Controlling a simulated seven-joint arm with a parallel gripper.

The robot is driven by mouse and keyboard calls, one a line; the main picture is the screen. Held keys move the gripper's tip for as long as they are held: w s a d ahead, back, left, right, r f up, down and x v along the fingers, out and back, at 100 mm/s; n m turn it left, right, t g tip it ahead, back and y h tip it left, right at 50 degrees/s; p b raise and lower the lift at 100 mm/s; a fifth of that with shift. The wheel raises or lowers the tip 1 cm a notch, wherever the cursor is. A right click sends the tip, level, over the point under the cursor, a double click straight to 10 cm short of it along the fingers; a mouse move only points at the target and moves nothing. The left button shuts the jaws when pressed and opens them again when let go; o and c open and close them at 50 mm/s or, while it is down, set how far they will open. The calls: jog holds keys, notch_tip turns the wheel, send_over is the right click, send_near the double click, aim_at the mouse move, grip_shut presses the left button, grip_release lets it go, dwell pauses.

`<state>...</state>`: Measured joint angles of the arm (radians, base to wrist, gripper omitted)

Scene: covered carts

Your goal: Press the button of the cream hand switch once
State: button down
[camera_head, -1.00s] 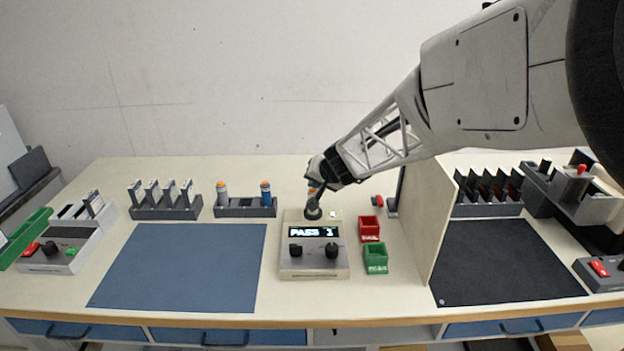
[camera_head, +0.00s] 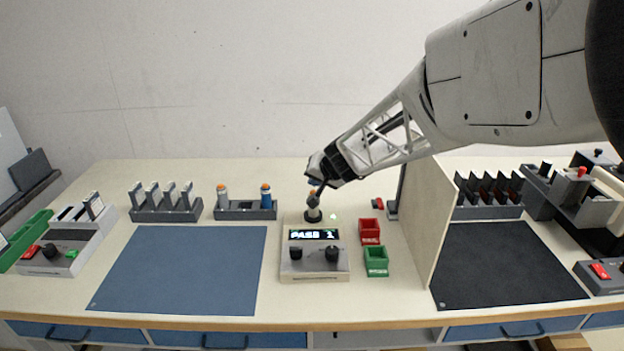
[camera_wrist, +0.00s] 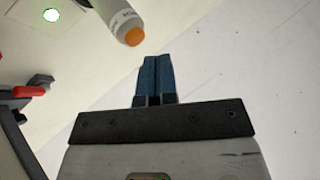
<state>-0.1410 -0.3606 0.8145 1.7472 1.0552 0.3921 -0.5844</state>
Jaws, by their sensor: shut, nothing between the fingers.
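The cream hand switch (camera_head: 313,212) stands upright in the dark socket of the tester (camera_head: 316,262). The tester display (camera_head: 314,234) reads PASS 1. In the wrist view the switch (camera_wrist: 117,14) enters from the top, with its orange button (camera_wrist: 134,37) clear of my fingers. My gripper (camera_head: 315,184) is just above the switch in the head view and partly overlaps its top there. In the wrist view my blue fingertips (camera_wrist: 155,60) are together and empty, with a visible gap to the button. A greenish lamp (camera_wrist: 51,15) glows on the tester.
A rack (camera_head: 246,210) left of the tester holds a grey and a blue switch. Red (camera_head: 369,238) and green (camera_head: 376,268) bins sit on its right. A tall cream divider (camera_head: 425,222) stands farther right. The blue mat (camera_head: 185,268) is bare.

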aim_at(315, 192)
jog(key=shift+r, duration=0.15)
jog(key=shift+r, duration=2.4)
jog(key=shift+s, duration=0.1)
jog(key=s+d+g+h, duration=0.1)
jog(key=s+d, duration=0.4)
jog(key=s, duration=0.8)
jog(key=s+d+r+n+g+h, duration=0.1)
jog(key=s+d, duration=0.5)
jog(key=s, duration=0.8)
jog(key=s+d+g+h, duration=0.2)
jog(key=s+d, duration=0.3)
jog(key=s, duration=0.8)
jog(key=shift+s+d+r+n+g+h, duration=0.15)
jog(key=shift+s+r+n+g+h, duration=0.2)
jog(key=shift+h, duration=0.45)
